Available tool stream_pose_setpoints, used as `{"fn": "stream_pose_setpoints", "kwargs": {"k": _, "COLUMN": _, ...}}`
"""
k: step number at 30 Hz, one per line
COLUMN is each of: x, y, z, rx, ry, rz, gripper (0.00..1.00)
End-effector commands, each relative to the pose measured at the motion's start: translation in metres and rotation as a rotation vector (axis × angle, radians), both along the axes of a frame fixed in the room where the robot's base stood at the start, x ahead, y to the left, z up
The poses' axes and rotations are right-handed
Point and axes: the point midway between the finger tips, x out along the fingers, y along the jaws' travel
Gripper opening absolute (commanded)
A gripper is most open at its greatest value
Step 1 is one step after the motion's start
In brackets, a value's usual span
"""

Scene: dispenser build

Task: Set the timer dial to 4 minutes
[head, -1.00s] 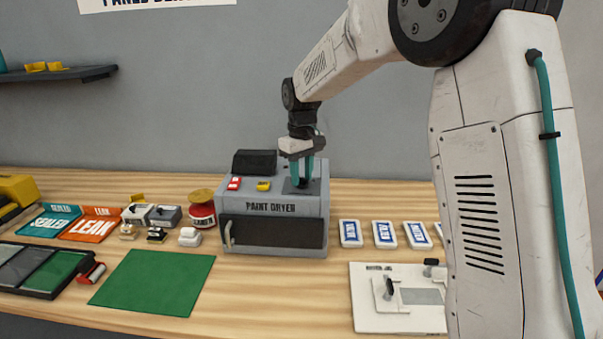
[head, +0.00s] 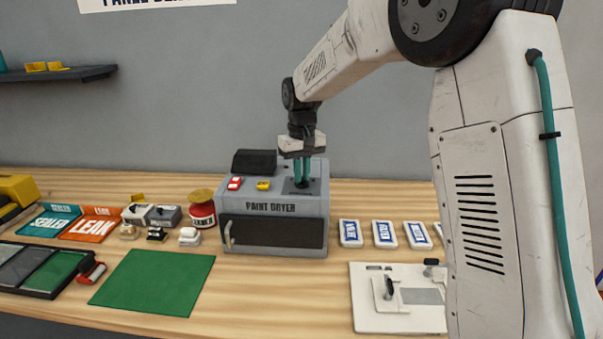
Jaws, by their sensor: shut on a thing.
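The grey paint dryer (head: 272,208) stands on the workbench against the wall, its dark front door closed. A dark plate (head: 314,187) is on the right of its top, and the small dark timer dial (head: 302,183) sits there. My gripper (head: 302,178) points straight down over it, its teal fingers shut on the dial. The fingers hide much of the dial, and its setting cannot be read. A red switch (head: 235,183) and a yellow switch (head: 263,185) are on the dryer's top, left of my gripper.
A dark raised box (head: 254,162) stands at the dryer's back left. A red jar (head: 202,212) is close to its left side. White labelled blocks (head: 350,233) lie to the right. A green mat (head: 154,281) and a white board (head: 375,318) lie in front.

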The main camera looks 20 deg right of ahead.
Motion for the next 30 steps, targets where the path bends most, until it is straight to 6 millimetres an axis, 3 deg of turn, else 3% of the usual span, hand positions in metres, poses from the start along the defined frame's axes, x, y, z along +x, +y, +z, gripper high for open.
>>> {"fn": "stream_pose_setpoints", "kwargs": {"k": 15, "x": 0.0001, "y": -0.0001, "z": 0.0006, "rx": 0.0, "ry": -0.001, "rz": -0.381, "gripper": 0.0}}
{"fn": "stream_pose_setpoints", "kwargs": {"k": 30, "x": 0.0002, "y": 0.0, "z": 0.0008, "rx": 0.0, "ry": -0.001, "rz": -0.491, "gripper": 0.0}}
